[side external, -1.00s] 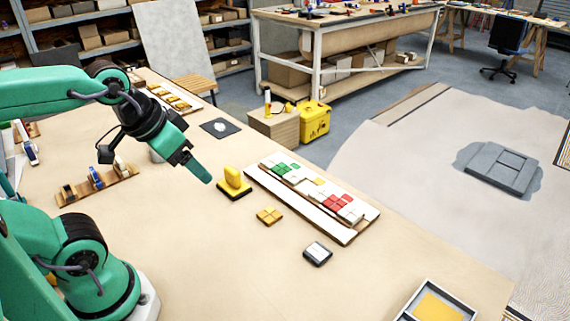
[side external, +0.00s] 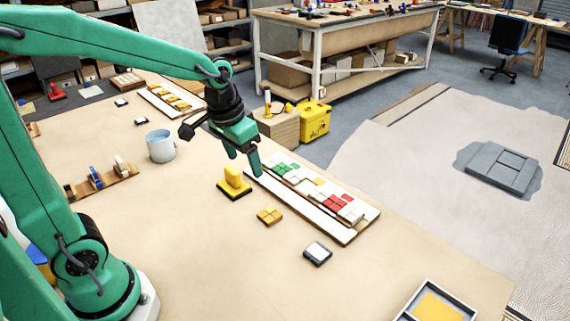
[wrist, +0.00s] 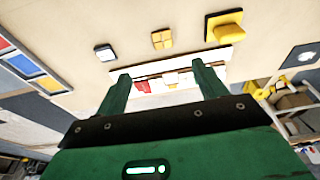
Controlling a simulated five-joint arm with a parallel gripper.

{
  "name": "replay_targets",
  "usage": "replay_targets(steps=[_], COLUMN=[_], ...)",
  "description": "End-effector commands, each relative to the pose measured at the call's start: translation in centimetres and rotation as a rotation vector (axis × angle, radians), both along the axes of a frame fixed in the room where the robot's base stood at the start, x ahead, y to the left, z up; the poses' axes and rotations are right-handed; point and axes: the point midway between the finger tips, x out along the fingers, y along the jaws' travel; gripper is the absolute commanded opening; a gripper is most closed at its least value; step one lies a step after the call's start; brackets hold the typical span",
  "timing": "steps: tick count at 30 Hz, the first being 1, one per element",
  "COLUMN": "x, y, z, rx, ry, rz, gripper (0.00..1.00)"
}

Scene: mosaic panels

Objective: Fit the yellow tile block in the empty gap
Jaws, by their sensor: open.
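The yellow tile block (side external: 270,216) lies flat on the table in front of the mosaic panel; it also shows in the wrist view (wrist: 162,39). The long white-edged mosaic panel (side external: 297,208) holds green tiles (side external: 284,169), pale tiles and red tiles (side external: 337,201). I cannot clearly make out the empty gap; a small yellowish patch shows between the green and red groups. My gripper (side external: 244,166) is open and empty, above the table by the panel's left end. In the wrist view its spread fingers (wrist: 160,70) partly frame the panel.
A yellow block-shaped tool on a dark base (side external: 234,182) stands close below my gripper. A small black-and-white item (side external: 317,254) lies near the front. A framed yellow tray (side external: 438,305) is at front right. The table's middle front is clear.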

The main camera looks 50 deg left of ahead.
Motion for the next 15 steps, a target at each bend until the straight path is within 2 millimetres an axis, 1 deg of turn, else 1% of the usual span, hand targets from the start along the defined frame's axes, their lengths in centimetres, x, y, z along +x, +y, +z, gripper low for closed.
replay_targets(steps=[1, 6, 11, 15], x=[0.8, 3.1, 5.1, 6.5], y=[0.0, 0.1, 0.1, 0.2], z=[-0.8, -3.2, -5.8, -8.2], rx=[0.0, 0.0, 0.0, -0.001], ry=[0.021, 0.074, 0.123, 0.167], rz=[0.0, 0.0, 0.0, 0.0], gripper=[0.71, 0.71, 0.71, 0.71])
